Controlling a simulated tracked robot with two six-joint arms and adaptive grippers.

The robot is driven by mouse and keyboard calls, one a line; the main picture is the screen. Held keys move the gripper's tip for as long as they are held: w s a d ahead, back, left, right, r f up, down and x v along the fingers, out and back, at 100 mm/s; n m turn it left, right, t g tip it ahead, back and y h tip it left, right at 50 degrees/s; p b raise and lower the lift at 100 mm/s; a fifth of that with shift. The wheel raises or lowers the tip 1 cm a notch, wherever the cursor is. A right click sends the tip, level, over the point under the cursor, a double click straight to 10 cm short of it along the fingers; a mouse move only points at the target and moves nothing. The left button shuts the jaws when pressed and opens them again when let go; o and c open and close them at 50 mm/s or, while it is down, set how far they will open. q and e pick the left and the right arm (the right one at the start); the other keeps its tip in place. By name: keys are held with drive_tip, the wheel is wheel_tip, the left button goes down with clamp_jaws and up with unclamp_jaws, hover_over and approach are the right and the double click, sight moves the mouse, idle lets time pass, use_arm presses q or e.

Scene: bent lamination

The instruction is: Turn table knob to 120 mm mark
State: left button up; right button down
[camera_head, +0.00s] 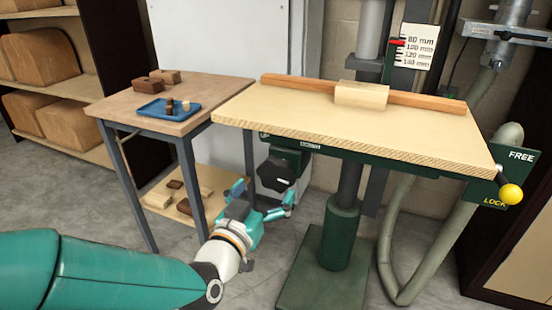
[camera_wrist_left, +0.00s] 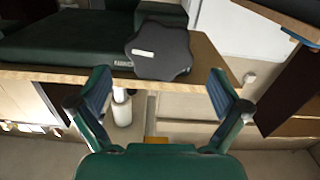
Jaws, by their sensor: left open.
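The dark lobed table knob (camera_head: 275,173) sits on a green housing under the left end of the wooden machine table (camera_head: 380,125). It also shows in the left wrist view (camera_wrist_left: 160,50), with a small pale label. My left gripper (camera_head: 264,198) is open just below the knob, its fingers apart and nothing between them. In the wrist view the knob lies beyond and between the fingertips; I see no contact. The scale (camera_head: 420,50) shows 80 to 140 mm marks. Its red pointer (camera_head: 397,42) is near the 80 mm mark. My right gripper is out of view.
A yellow-ball lever (camera_head: 511,194) points near LOCK on the FREE/LOCK plate. A wood fence (camera_head: 300,82) and block (camera_head: 361,94) lie on the machine table. A side table (camera_head: 130,105) with a blue tray (camera_head: 168,109) stands close left of my gripper. The green column (camera_head: 342,230) stands right.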

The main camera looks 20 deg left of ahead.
sight(274, 178)
use_arm(q)
drive_tip(key=w, duration=0.4)
drive_tip(key=shift+w+b, duration=0.2)
drive_tip(key=shift+b, duration=0.1)
drive_tip(key=shift+w, duration=0.8)
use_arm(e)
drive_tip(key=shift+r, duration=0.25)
use_arm(q)
drive_tip(key=c, duration=0.9)
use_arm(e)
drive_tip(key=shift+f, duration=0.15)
